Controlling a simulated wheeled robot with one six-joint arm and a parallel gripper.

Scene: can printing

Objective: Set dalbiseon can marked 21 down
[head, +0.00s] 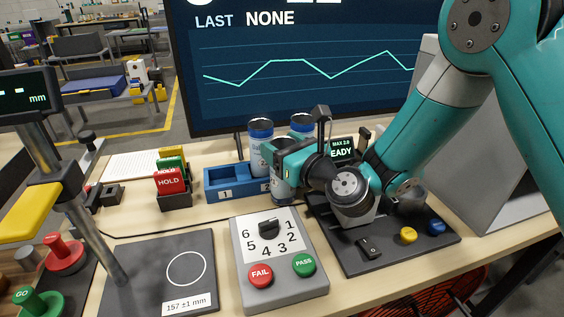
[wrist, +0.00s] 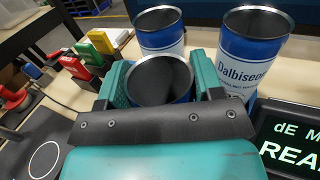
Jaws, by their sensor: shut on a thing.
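My gripper (head: 280,158) is shut on a blue and silver can (head: 283,188), by the right end of the blue rack (head: 222,194). In the wrist view the can (wrist: 160,80) stands between the teal fingers, its open top facing the camera. Its number is hidden, and I cannot tell whether its base touches anything. Two similar cans stand just behind it: a left one (head: 260,135) and a right one (head: 302,124). In the wrist view the right can (wrist: 252,60) reads "Dalbiseon". The rack's left slot, labelled 1, looks empty.
A dial box (head: 240,240) with FAIL and PASS buttons stands in front. A gauge plate (head: 145,255) with a white circle lies left of it. A dark machine base (head: 440,242) is at right, under my arm. A large screen (head: 300,70) stands behind.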

